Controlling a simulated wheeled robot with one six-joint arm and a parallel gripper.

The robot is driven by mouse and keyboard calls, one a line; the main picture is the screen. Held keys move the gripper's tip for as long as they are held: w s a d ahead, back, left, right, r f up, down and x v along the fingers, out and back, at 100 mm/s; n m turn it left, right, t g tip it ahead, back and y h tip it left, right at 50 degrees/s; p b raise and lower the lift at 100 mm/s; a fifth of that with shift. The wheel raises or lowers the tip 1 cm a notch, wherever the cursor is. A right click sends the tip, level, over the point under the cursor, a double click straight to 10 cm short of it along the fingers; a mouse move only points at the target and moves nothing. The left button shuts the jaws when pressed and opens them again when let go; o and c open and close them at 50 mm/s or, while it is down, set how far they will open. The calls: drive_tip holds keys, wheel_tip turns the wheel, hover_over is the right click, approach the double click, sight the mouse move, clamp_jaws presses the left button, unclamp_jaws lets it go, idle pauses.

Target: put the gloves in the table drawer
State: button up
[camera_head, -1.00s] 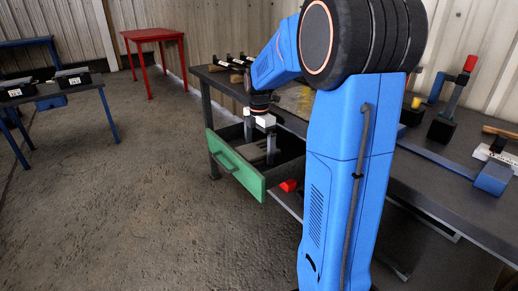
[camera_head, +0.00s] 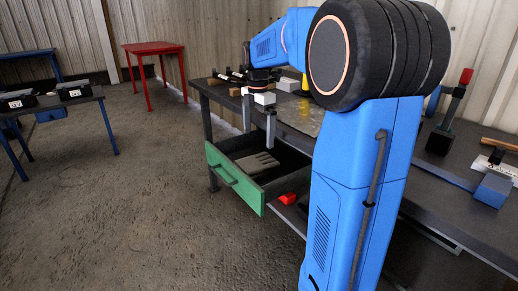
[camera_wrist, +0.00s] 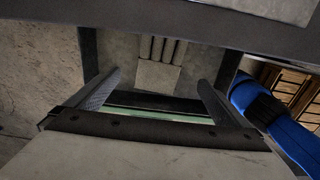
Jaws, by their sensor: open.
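The grey gloves (camera_head: 258,164) lie flat inside the pulled-out table drawer with the green front (camera_head: 232,180). The wrist view shows the gloves (camera_wrist: 157,66) on the drawer floor, with several fingers side by side. My gripper (camera_head: 259,135) is open and empty above the drawer, apart from the gloves. In the wrist view my gripper's two fingers (camera_wrist: 160,82) stand wide apart, with the gloves beyond them.
A red object (camera_head: 288,198) sits beside the drawer, below the top. A red table (camera_head: 153,47) stands at the back. The floor left of the drawer is clear.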

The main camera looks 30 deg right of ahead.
drive_tip(key=s+a+m, duration=0.3)
drive_tip(key=s, duration=0.2)
drive_tip(key=s+a+m+t, duration=0.1)
drive_tip(key=s+a+m, duration=0.2)
drive_tip(key=s+a, duration=0.1)
drive_tip(key=s+a+m+t, duration=0.1)
drive_tip(key=s+a+m, duration=0.2)
drive_tip(key=s+a, duration=0.1)
drive_tip(key=shift+s+f, duration=0.4)
drive_tip(key=shift+s, duration=0.45)
drive_tip(key=s+a+f+m+t, duration=0.1)
drive_tip(key=s+a+f+m, duration=0.1)
drive_tip(key=s+f+m, duration=0.2)
drive_tip(key=s+a+f+m+t, duration=0.1)
drive_tip(key=s+a+f+m, duration=0.2)
drive_tip(key=s, duration=0.7)
drive_tip(key=shift+a+f+m+t, duration=0.35)
drive_tip(key=shift+f+m, duration=0.4)
drive_tip(key=shift+m, duration=0.45)
